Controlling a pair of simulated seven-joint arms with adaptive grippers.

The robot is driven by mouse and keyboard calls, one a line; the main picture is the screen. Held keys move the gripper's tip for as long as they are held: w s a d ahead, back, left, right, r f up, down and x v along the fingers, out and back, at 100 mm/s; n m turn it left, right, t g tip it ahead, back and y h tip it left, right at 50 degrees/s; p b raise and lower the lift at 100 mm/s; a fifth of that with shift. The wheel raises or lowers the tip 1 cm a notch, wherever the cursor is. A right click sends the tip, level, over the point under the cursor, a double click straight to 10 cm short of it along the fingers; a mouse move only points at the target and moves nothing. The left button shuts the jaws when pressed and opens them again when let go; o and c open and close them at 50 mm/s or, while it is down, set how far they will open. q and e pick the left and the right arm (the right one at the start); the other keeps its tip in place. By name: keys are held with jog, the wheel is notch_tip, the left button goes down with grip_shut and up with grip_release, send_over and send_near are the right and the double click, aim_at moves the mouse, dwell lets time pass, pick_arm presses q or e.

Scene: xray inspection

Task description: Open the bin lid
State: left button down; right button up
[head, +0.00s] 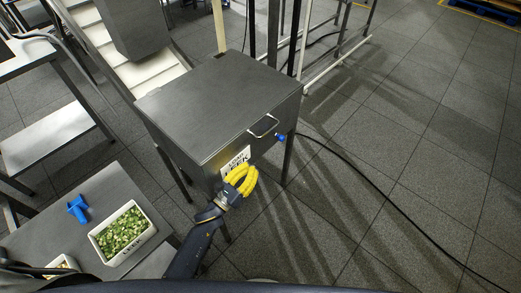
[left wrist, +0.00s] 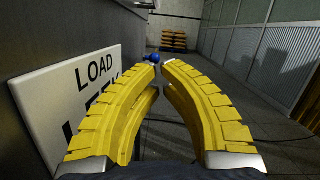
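The bin (head: 225,150) is a dark grey metal box on legs, with a flat lid (head: 215,100) lying shut on top. A bar handle (head: 263,126) sits at the lid's front edge. A white label (head: 235,159) with black "LOAD LEEK" lettering is on the bin's front; it fills the left of the left wrist view (left wrist: 85,90). My left gripper (left wrist: 161,62) has curved yellow fingers with a narrow gap between the tips and nothing held. In the head view it (head: 242,178) is in front of the label, below the handle and apart from it. My right gripper is out of view.
A blue knob (head: 281,138) sticks out right of the handle. A side table (head: 85,205) at lower left carries a white tub of chopped greens (head: 122,233) and a blue object (head: 78,208). A conveyor (head: 120,45) stands behind. The floor to the right is open, crossed by a black cable (head: 385,197).

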pick_arm(q)
jog(key=w+d+r, duration=0.5)
jog(key=w+r, duration=0.1)
jog(key=w, duration=0.2)
dwell(0.4)
jog(key=shift+r, duration=0.15)
dwell(0.3)
